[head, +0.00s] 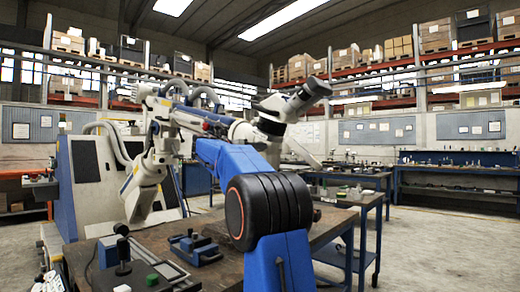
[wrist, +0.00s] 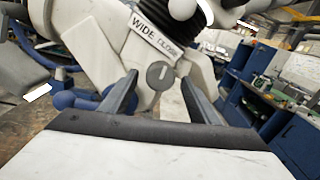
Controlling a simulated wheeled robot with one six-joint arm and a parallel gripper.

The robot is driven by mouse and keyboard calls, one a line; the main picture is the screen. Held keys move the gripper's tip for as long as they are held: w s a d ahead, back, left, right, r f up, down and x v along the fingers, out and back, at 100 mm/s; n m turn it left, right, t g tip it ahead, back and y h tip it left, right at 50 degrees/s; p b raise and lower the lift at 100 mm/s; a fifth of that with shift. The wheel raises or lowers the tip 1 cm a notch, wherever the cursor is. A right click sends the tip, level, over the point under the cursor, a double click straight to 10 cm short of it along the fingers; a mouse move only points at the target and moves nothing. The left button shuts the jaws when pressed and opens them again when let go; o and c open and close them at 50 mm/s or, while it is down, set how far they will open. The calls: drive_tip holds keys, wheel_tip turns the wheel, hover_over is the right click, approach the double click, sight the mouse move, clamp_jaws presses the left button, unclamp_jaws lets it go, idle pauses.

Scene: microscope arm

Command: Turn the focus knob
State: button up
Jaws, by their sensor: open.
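The focus knob (wrist: 160,75) is a small round grey dial with a dark slot across its face. It sits on a white microscope arm, just below a tilted label (wrist: 153,33) reading "WIDE CLOSE". My gripper (wrist: 160,80) is open, with its two dark fingers on either side of the knob in the wrist view. I cannot tell whether the fingers reach as far as the knob. In the head view the white microscope (head: 290,105) with a dark eyepiece stands beyond the arm. The knob and gripper cannot be made out there.
A workbench (head: 225,236) carries a blue vise (head: 194,249) and a small black-knobbed device (head: 123,255). A large grey machine (head: 85,185) stands at the left. Other benches and loaded shelves line the hall. Open floor shows at the right.

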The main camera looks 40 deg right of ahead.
drive_tip(key=shift+w+d, duration=0.15)
drive_tip(key=shift+d, duration=1.9)
drive_tip(key=c, duration=1)
